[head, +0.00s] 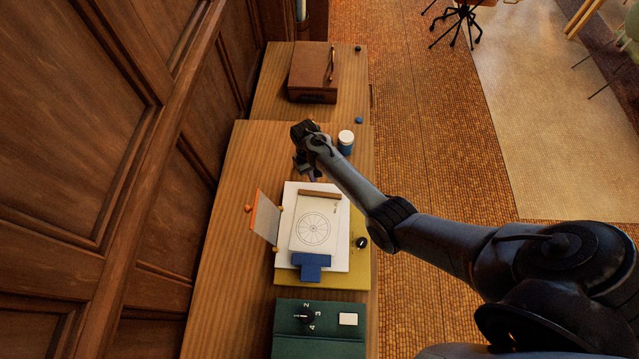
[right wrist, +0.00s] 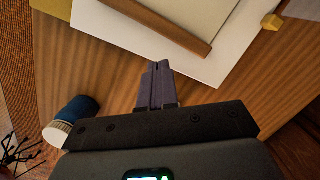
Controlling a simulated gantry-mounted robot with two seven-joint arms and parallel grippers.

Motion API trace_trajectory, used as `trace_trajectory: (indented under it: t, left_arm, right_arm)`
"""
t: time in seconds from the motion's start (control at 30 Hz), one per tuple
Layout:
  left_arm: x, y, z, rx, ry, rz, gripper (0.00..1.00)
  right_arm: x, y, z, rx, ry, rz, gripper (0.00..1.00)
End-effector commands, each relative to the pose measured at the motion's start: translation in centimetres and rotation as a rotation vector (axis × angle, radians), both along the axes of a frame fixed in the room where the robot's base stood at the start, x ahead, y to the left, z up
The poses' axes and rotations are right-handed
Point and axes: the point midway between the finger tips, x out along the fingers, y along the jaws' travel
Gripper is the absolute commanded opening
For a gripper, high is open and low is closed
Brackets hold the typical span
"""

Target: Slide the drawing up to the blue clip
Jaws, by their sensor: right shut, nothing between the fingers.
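The drawing (head: 313,228), a pale sheet with a spoked wheel on it, lies on a white board (head: 344,205) over a yellow base (head: 360,270). A brown bar (head: 320,194) lies across its far end and also shows in the right wrist view (right wrist: 165,24). The blue clip (head: 311,262) is at the near edge of the white board. The drawing's near edge is close to the clip; I cannot tell if they touch. My right gripper (head: 310,174) is shut and empty, just beyond the board's far edge; its fingers (right wrist: 158,84) point towards the bar, apart from it.
A blue jar with a white lid (head: 346,142) stands near my right gripper. An orange-edged grey flap (head: 265,217) stands left of the board. A green box with a dial (head: 320,340) is at the near end; a brown case (head: 312,72) is far. Bare wood lies left.

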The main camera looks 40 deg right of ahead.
Motion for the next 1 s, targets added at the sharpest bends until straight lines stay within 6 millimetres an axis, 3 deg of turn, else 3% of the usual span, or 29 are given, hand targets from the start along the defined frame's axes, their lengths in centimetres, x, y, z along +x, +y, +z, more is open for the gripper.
trace_trajectory:
  t: [0.03, 0.33, 0.6, 1.0]
  left_arm:
    - [0.0, 0.0, 1.0, -0.002, 0.000, 0.002, 0.43]
    - [0.0, -0.3, 2.9, -0.011, 0.000, 0.008, 0.43]
    - [0.0, -0.2, 2.6, -0.011, 0.001, 0.007, 0.43]
    - [0.0, 0.0, 2.4, 0.001, 0.001, -0.001, 0.43]
  right_arm:
    - [-1.0, 0.3, 0.4, 0.000, 0.002, 0.000, 0.00]
    - [-4.9, 1.2, 0.2, 0.000, 0.000, 0.000, 0.00]
    - [-4.7, 1.2, -1.5, 0.000, 0.000, 0.000, 0.00]
    - [-4.9, 1.2, -2.0, 0.001, 0.003, 0.000, 0.00]
